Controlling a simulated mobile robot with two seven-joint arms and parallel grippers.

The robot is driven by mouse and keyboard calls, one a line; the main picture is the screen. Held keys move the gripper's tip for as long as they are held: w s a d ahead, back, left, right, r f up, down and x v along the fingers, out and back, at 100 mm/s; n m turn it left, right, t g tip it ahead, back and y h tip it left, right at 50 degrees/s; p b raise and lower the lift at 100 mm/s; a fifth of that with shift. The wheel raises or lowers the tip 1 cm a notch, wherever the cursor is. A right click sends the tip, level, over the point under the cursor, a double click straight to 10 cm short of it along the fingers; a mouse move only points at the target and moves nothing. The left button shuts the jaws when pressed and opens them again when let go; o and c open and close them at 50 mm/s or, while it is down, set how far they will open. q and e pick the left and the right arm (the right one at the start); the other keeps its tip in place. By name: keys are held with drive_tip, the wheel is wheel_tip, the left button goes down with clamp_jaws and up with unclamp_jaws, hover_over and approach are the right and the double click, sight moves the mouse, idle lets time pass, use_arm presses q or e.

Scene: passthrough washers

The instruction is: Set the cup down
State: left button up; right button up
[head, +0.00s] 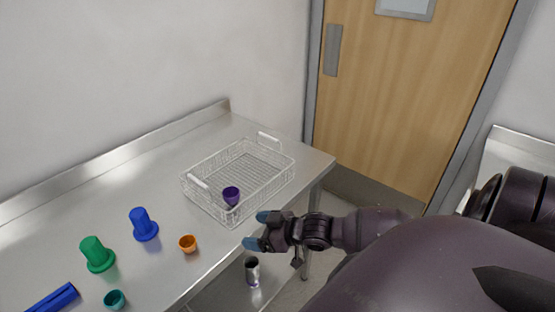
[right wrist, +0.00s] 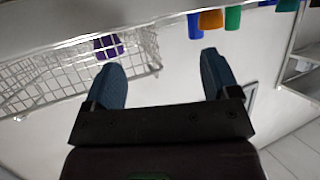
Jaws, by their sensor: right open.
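A small purple cup (head: 231,195) sits in the near corner of a wire basket (head: 262,195) on the steel table; I cannot tell if it touches the basket floor. In the right wrist view the purple cup (right wrist: 108,45) shows behind the basket's wires (right wrist: 60,78). My right gripper (head: 259,230) is open and empty, just outside the basket's near corner, by the table's front edge. Its two blue fingers stand apart in the right wrist view (right wrist: 160,65). An orange cup (head: 188,244) and a teal cup (head: 115,299) stand on the table to the left. My left gripper is not in view.
Blue (head: 144,225) and green (head: 97,255) flanged pieces stand on the steel table (head: 160,185), with a blue bar (head: 53,299) at the near left. A metal canister (head: 252,271) shows below the table edge. A wooden door (head: 410,90) is behind.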

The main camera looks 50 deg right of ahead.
drive_tip(key=s+a+f+m+h, duration=0.2)
drive_tip(key=s+f+h, duration=0.1)
drive_tip(key=s, duration=0.3)
drive_tip(key=s+a+f+m+h, duration=0.2)
drive_tip(key=s+a+f+h, duration=0.1)
drive_tip(key=s+f, duration=0.3)
drive_tip(key=shift+s+a+f+g, duration=0.2)
drive_tip(key=shift+s+f+g, duration=0.1)
drive_tip(key=shift+g, duration=0.1)
